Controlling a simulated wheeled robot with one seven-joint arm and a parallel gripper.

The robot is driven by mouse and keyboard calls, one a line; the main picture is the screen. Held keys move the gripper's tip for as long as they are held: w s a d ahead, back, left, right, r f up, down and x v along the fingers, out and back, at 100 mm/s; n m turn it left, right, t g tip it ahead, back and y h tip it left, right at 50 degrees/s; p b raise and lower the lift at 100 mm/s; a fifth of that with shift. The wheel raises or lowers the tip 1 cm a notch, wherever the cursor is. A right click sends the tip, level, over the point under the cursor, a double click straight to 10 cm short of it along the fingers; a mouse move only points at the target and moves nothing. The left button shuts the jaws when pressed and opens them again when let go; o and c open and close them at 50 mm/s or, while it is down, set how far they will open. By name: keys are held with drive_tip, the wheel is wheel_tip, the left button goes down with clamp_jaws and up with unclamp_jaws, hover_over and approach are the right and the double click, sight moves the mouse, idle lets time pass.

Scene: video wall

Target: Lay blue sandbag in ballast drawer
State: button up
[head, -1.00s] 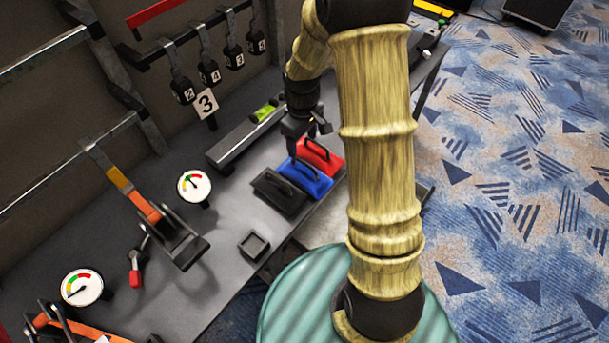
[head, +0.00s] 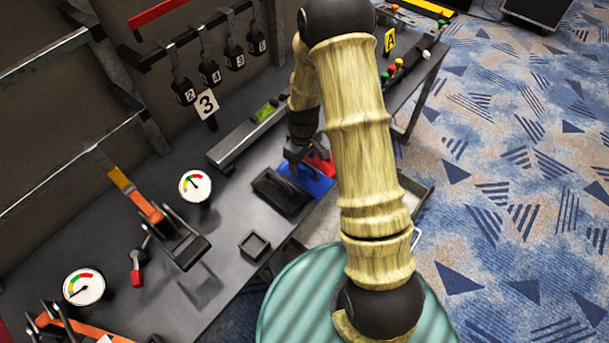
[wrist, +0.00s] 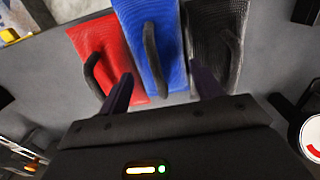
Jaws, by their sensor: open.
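The blue sandbag (head: 314,181) lies on the grey bench between a red sandbag (head: 321,162) and a black one (head: 281,191). In the wrist view the blue sandbag (wrist: 165,35) has a dark handle strap along its top. My gripper (wrist: 162,84) is open and empty, its fingers spread to either side of the near end of the blue sandbag. In the head view my gripper (head: 295,163) is just over the bags and hides part of the red and blue ones. A pale-bottomed open drawer (head: 321,222) juts from the bench front, partly behind my arm.
A long grey bar with a green level (head: 265,112) lies behind the bags. A small square black tray (head: 254,246) and a round gauge (head: 195,186) stand to the left. Numbered black weights hang on the rack above. The bench between the gauge and bags is clear.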

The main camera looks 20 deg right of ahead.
sight(304, 171)
drive_tip(key=f, duration=0.4)
drive_tip(key=shift+s+d+f+p, duration=0.1)
drive_tip(key=shift+d+f+p, duration=0.1)
drive_tip(key=shift+f+p, duration=0.2)
drive_tip(key=shift+r, duration=0.1)
clamp_jaws()
drive_tip(key=shift+r, duration=0.15)
wheel_tip(304, 171, up, 10)
drive_tip(key=shift+f+b, duration=0.15)
drive_tip(key=shift+b, duration=0.3)
idle(0.3)
idle(0.4)
